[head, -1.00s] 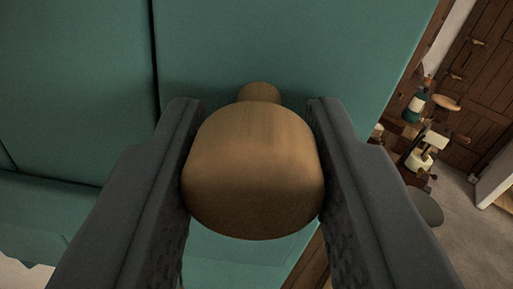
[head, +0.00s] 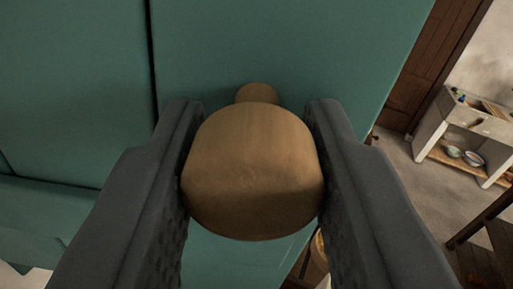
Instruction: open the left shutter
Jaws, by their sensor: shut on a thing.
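The teal shutter (head: 290,50) fills the upper middle of the head view, with a dark vertical groove along its left part. A rounded wooden knob (head: 252,170) stands out from it on a short neck. My gripper (head: 253,165) is shut on the knob, with one dark finger against each side. The knob hides part of the panel behind it. The frames do not show the whole shutter or its hinges.
Beyond the shutter's right edge is open floor (head: 425,190). A pale stone sink unit (head: 470,130) with bowls on its lower shelf stands there. Dark wood (head: 490,245) is at the lower right, and a dark wooden door or post (head: 430,70) at the upper right.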

